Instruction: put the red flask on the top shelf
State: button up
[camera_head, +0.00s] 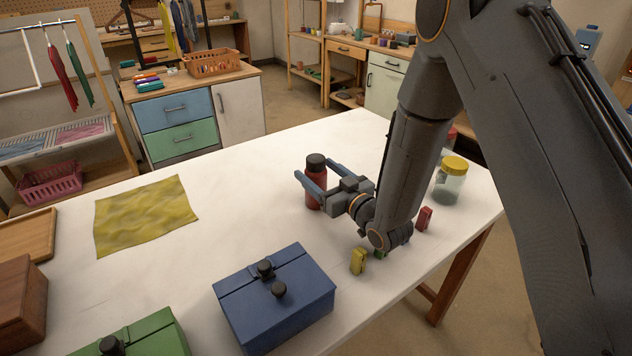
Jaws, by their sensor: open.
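The red flask (314,197) stands upright on the white table, with a dark cap on top. My gripper (309,184) is low over the table, its two fingers spread apart on either side of the flask. One finger crosses in front of part of the flask. Whether either finger touches it, I cannot tell. No top shelf can be singled out for certain; a wooden shelf unit (291,68) stands at the back of the room.
A blue box (296,318) with dark knobs sits at the front. A yellow block (358,262), a red block (424,218) and a yellow-lidded jar (449,187) stand near my arm. A yellow cloth (145,215) lies left. The table between cloth and flask is clear.

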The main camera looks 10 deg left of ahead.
jog(key=p+x, duration=0.2)
jog(key=x, duration=0.2)
jog(key=shift+a+r, duration=0.1)
jog(key=shift+r, duration=0.1)
jog(key=shift+w+a+f, duration=0.1)
jog(key=shift+w+a, duration=0.2)
jog(key=c, duration=1.3)
jog(key=shift+c, duration=0.9)
